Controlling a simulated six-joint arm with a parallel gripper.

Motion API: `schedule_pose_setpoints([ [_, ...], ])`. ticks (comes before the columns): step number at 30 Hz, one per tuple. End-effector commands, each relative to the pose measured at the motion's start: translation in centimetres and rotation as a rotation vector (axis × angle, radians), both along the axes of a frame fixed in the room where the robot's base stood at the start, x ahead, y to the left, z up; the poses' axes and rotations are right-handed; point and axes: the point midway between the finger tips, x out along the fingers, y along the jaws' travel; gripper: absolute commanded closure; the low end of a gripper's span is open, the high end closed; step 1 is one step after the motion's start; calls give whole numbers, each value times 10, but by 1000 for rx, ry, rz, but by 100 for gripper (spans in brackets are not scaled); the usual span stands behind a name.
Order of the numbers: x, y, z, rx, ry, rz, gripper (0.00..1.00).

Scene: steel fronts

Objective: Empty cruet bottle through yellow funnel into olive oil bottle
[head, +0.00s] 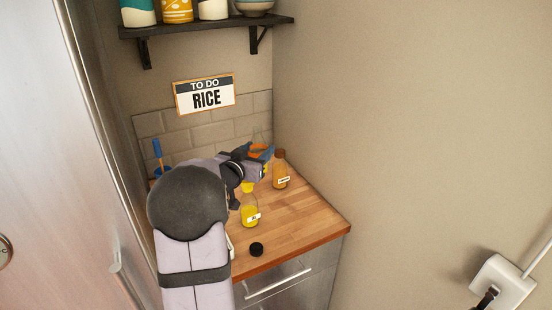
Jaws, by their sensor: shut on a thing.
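My gripper (264,154) is above the worktop near the back, its blue fingers partly hidden by my arm. It is shut on what looks like the cruet bottle, of which only small orange and yellow parts show; its tilt cannot be told. In front stands a clear bottle with yellow liquid and a white label (250,214), likely the olive oil bottle. A yellow funnel (247,187) shows at its top, partly covered by my arm. The gripper is behind and above the funnel, slightly to the right.
An amber bottle with a white label (281,172) stands upright close to the right of the gripper, by the wall. A black cap (256,249) lies near the front edge of the wooden worktop (310,224). A blue-handled tool (157,150) stands at the back left.

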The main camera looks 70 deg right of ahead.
Motion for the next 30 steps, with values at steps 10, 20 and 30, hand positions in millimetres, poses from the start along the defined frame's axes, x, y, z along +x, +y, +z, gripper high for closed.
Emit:
schedule_pose_setpoints([
  [10, 25, 17, 18, -4, 0, 27, 83],
  [20, 18, 19, 13, 26, 88, 26, 83],
  [30, 10, 21, 3, 59, 188, 27, 83],
])
